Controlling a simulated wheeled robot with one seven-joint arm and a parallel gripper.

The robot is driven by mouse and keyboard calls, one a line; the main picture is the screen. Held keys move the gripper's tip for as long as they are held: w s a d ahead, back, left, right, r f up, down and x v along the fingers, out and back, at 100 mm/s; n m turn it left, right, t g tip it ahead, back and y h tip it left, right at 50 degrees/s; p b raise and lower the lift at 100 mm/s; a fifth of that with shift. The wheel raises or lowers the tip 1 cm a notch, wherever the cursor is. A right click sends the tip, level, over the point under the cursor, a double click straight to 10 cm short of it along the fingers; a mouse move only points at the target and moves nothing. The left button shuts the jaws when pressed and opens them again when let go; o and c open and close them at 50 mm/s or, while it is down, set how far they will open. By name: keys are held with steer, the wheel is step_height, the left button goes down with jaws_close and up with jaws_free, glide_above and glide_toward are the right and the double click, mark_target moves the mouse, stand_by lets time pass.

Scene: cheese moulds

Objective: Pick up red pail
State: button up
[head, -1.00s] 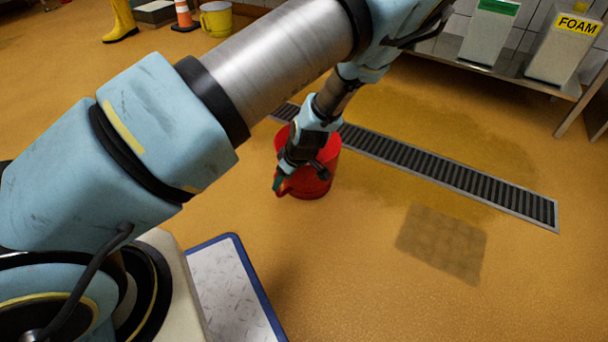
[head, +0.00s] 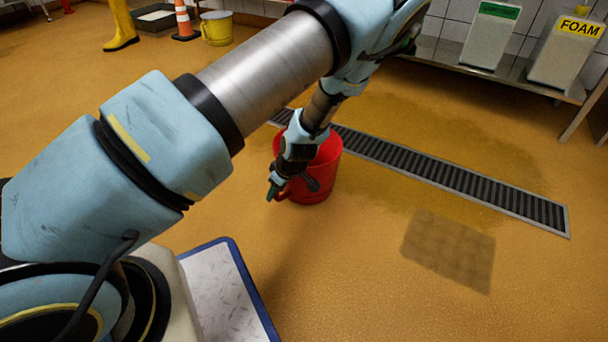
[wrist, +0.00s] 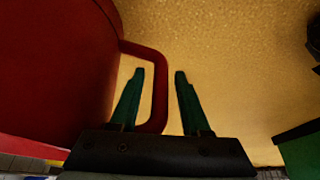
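The red pail (head: 326,172) stands upright on the floor, beside the drain. My gripper (head: 271,192) points down at its near left side, by its handle (head: 283,194). In the wrist view the red pail (wrist: 55,75) fills the left side, and its loop handle (wrist: 160,82) sticks out to the right. My gripper (wrist: 158,74) has its two green fingers apart, one on each side of the handle's outer bar. My wrist hides part of the pail in the head view.
A long floor drain grate (head: 450,175) runs behind the pail. A steel bench (head: 520,80) with containers stands at back right. A yellow bucket (head: 216,30), an orange cone (head: 184,22) and a yellow boot (head: 121,25) are at the back left. The floor at right is open.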

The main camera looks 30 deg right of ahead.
jaws_close()
stand_by(1.1)
